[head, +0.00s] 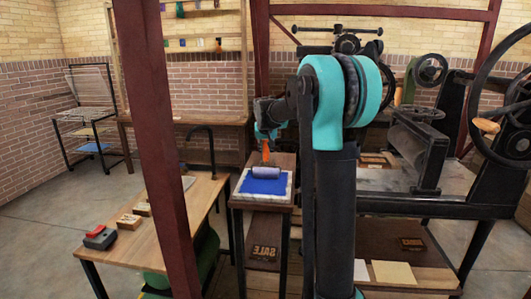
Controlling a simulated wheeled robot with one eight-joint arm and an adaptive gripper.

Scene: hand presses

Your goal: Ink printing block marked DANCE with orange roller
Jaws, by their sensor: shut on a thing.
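The roller with an orange handle (265,152) is upright in the head view. Its grey-blue drum (264,171) is at the back part of a blue ink patch (264,185) on a pale slab; whether it touches the ink I cannot tell. My gripper (266,136) is shut on the handle from above, partly hidden by my arm. No block can be read as DANCE from here. A dark block on the low shelf reads SALE (263,252), and another dark block (411,243) lies to the right with unclear letters.
A wooden table (165,240) at left holds small wooden blocks (129,222) and a red-and-black item (99,237). A dark red post (157,130) stands in front of it. A large black press (420,150) fills the right. Pale sheets (394,273) lie low at right.

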